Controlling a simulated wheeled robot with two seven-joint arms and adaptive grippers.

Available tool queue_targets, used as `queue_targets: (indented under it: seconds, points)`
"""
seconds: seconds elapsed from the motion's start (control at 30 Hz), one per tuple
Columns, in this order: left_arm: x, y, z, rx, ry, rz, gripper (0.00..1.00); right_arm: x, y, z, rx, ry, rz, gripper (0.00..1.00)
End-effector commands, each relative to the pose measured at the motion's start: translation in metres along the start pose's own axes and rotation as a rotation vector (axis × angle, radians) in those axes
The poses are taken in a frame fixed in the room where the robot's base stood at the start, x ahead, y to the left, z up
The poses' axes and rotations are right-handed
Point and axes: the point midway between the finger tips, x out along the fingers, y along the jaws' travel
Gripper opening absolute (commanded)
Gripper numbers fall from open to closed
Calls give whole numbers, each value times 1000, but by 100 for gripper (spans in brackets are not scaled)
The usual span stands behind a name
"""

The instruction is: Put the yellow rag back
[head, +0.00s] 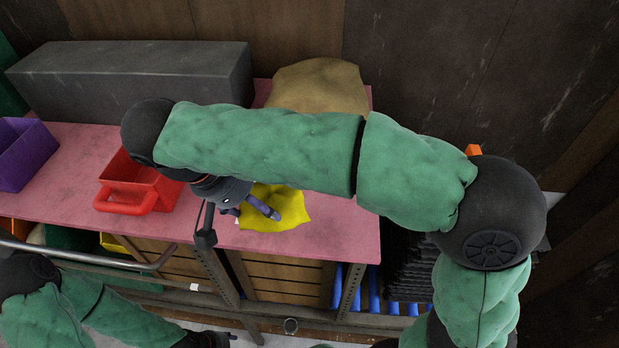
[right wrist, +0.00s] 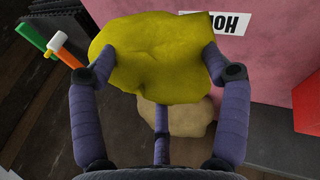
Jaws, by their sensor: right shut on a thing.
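The yellow rag (head: 286,208) is at the front right part of the pink tabletop (head: 340,225) in the head view. My right gripper (head: 254,212) reaches it from the left and is shut on it. In the right wrist view the rag (right wrist: 150,60) is bunched between the fingers of the right gripper (right wrist: 160,56). I cannot tell whether it touches the tabletop. A white label with black letters (right wrist: 228,23) shows on the pink surface beside the rag, partly covered. My left gripper (head: 222,339) shows only in part at the bottom edge; its fingers are unclear.
A red bin (head: 128,198) and a purple bin (head: 22,155) stand on the left of the tabletop. A long grey block (head: 140,75) lies at the back. A tan sack (head: 320,85) stands behind my right arm. Bare tabletop lies right of the rag.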

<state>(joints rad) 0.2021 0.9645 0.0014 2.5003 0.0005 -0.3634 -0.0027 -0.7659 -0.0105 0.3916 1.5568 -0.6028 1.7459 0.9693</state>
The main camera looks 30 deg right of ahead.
Motion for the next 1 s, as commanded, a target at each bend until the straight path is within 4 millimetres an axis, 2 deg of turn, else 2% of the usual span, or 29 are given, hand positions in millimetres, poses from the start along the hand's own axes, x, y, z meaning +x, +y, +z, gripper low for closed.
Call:
queue_targets:
  seconds: [0.07,0.17,0.57,0.7,0.8,1.0]
  points:
    - [-2,1,2,-1,-4,0,40,-3,4,1,1,1,-2,46]
    - [-4,1,3,-1,-6,0,40,6,12,-3,3,-2,-1,46]
    - [-17,6,2,0,-4,0,40,76,62,-30,4,-4,0,46]
    - [-20,7,3,-1,-4,0,40,106,66,-35,1,-4,1,46]
    - [-21,7,3,-1,-5,0,40,122,69,-37,1,-2,0,46]
    - [-23,8,3,-1,-4,0,40,136,71,-40,1,-1,-1,46]
